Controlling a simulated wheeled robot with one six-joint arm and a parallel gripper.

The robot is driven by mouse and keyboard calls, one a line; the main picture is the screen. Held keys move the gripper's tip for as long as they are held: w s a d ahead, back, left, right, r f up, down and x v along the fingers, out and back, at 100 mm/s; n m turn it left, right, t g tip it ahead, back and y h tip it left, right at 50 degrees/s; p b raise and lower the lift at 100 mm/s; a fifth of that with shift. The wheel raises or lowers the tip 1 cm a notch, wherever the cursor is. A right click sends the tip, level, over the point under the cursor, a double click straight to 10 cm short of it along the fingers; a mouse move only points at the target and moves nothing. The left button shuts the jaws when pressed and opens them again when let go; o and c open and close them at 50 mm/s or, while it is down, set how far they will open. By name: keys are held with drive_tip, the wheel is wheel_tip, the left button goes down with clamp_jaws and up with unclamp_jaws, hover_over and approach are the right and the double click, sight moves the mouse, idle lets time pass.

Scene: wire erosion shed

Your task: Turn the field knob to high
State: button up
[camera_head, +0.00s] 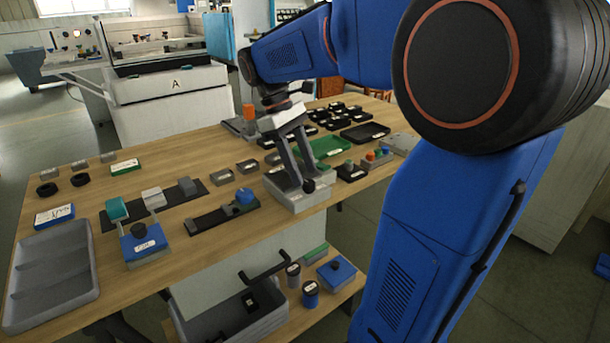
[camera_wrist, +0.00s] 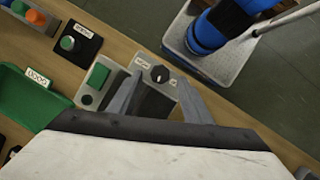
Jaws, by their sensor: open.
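The field knob is a small black round knob (camera_wrist: 160,73) with a pale mark, on a light grey box (camera_wrist: 153,98). Small white labels sit beside it, too blurred to read. In the head view the knob (camera_head: 309,186) shows at the front of the grey box (camera_head: 312,202), near the table's front edge. My gripper (camera_head: 300,184) is open and points down at the box. In the wrist view its two fingers (camera_wrist: 161,84) lie on either side of the knob. I cannot tell whether they touch it. Part of the box is hidden by the fingers.
A green button (camera_wrist: 98,75) is beside the knob on the grey unit. A green tray (camera_head: 325,147) and a black-based green button (camera_wrist: 68,43) are nearby. A blue knob on a dark slide (camera_head: 215,221) stands to the left. The wooden table (camera_head: 270,222) has bare patches between several fixtures.

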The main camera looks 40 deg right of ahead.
drive_tip(key=shift+x, duration=1.2)
drive_tip(key=shift+c, duration=0.7)
drive_tip(key=c, duration=0.9)
drive_tip(key=shift+m, duration=0.4)
drive_tip(key=m, duration=0.1)
drive_tip(key=m+y, duration=0.1)
drive_tip(key=m, duration=0.1)
drive_tip(key=m+y, duration=0.1)
drive_tip(key=shift+d+m, duration=0.3)
drive_tip(key=shift+m, duration=0.1)
drive_tip(key=m+y, duration=0.1)
drive_tip(key=m, duration=0.2)
drive_tip(key=m+y, duration=0.1)
drive_tip(key=m, duration=0.2)
drive_tip(key=shift+d, duration=0.25)
drive_tip(key=shift+m+y, duration=0.3)
